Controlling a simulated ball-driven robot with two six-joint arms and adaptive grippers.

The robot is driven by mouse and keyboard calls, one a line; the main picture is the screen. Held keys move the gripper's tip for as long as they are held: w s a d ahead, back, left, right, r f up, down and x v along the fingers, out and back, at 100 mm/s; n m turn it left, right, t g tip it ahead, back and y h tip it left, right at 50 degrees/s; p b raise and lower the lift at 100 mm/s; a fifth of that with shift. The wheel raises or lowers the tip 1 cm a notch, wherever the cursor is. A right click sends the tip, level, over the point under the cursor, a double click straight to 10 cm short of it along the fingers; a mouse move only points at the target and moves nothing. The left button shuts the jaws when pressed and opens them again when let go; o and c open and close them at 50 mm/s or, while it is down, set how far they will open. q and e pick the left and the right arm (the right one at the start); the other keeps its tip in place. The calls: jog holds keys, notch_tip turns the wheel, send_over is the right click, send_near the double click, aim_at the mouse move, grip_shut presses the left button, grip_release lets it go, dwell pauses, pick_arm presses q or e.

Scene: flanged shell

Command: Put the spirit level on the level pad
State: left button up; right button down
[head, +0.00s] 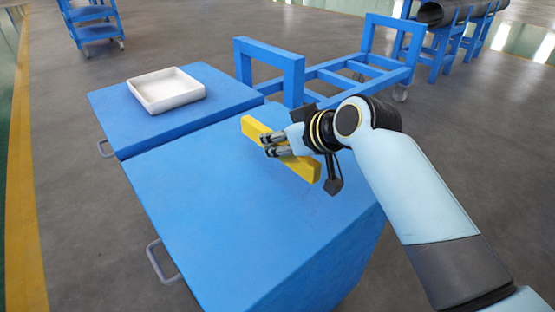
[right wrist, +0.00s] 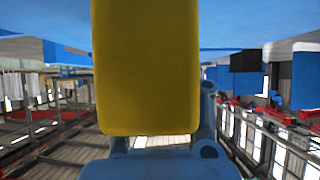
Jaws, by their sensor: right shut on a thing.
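The spirit level is a long yellow bar (head: 303,169) at the right side of the nearer blue box top in the head view. My right gripper (head: 270,145) is shut on it near the middle, with the arm coming in from the right. The bar slants from upper left to lower right; I cannot tell whether it touches the surface or hangs just above it. In the right wrist view the yellow bar (right wrist: 147,65) fills the middle, close to the camera. I cannot make out a separate level pad. My left gripper is not in view.
The nearer blue box top (head: 225,215) is bare in front and to the left of the bar. A white tray (head: 166,92) stands on the farther blue box (head: 112,108). A blue frame cart (head: 330,75) stands behind the boxes. Grey floor surrounds them.

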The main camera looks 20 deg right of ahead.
aim_at(278, 157)
notch_tip(278, 157, down, 4)
jog(key=shift+r+b, duration=0.1)
jog(key=shift+b, duration=0.75)
jog(key=c, duration=1.6)
grip_release()
jog(key=o, duration=0.5)
jog(key=shift+c, duration=0.2)
